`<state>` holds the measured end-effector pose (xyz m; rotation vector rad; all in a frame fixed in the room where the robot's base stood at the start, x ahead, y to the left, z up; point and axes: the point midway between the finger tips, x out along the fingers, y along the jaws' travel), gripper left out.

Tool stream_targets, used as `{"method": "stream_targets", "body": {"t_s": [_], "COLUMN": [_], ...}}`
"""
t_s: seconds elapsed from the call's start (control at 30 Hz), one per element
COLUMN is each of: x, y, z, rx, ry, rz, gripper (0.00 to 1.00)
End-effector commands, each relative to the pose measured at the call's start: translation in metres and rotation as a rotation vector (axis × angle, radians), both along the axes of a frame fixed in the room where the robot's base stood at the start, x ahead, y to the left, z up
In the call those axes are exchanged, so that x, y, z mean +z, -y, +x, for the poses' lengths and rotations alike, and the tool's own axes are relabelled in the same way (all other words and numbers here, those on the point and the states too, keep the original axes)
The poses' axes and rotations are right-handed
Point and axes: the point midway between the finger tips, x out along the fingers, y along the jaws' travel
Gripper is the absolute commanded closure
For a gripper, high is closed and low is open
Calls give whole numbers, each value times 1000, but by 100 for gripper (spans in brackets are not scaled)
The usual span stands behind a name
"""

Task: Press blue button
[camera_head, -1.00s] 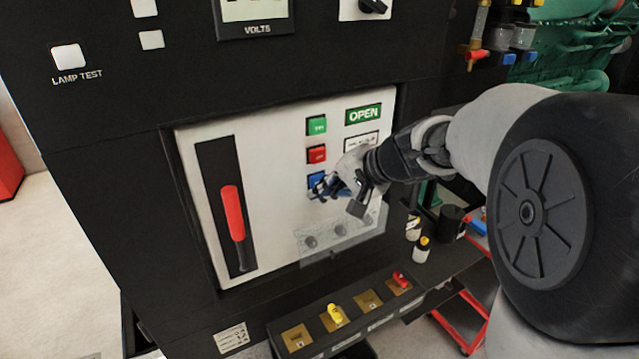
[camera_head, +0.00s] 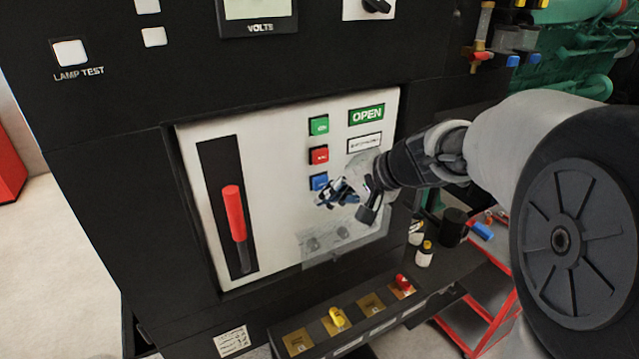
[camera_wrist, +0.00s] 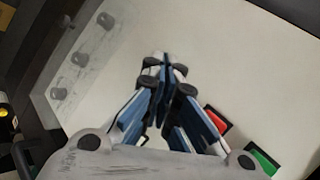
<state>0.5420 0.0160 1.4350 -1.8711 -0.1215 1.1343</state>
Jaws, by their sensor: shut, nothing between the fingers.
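The blue button (camera_head: 319,182) sits on the white breaker panel (camera_head: 285,150), lowest in a column under the red button (camera_head: 318,155) and the green button (camera_head: 318,125). My gripper (camera_head: 326,198) is shut and empty, just below and right of the blue button in the head view. Whether it touches the panel is not clear. In the wrist view, my gripper (camera_wrist: 163,62) points at the white panel. The red button (camera_wrist: 217,121) and green button (camera_wrist: 262,160) show at lower right there. The blue button is not clearly visible in that view, probably hidden by the fingers.
A red lever (camera_head: 234,212) stands in a black slot at left. A clear cover (camera_head: 345,235) with round knobs is low on the panel. Below is a ledge with a yellow key (camera_head: 337,317) and a red key (camera_head: 402,282). Small bottles (camera_head: 425,254) stand at right.

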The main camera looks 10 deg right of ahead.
Motion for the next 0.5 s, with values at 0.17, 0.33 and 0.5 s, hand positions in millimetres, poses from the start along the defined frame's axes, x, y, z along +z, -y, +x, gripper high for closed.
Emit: {"method": "stream_targets", "body": {"t_s": [0.17,0.33,0.5], "x": [0,-1,-1], "y": [0,5,10], "z": [-1,-13,-29], "rx": [0,-2,-2], "ry": [0,2,2], "rz": [0,0,0], "gripper": [100,100,100]}}
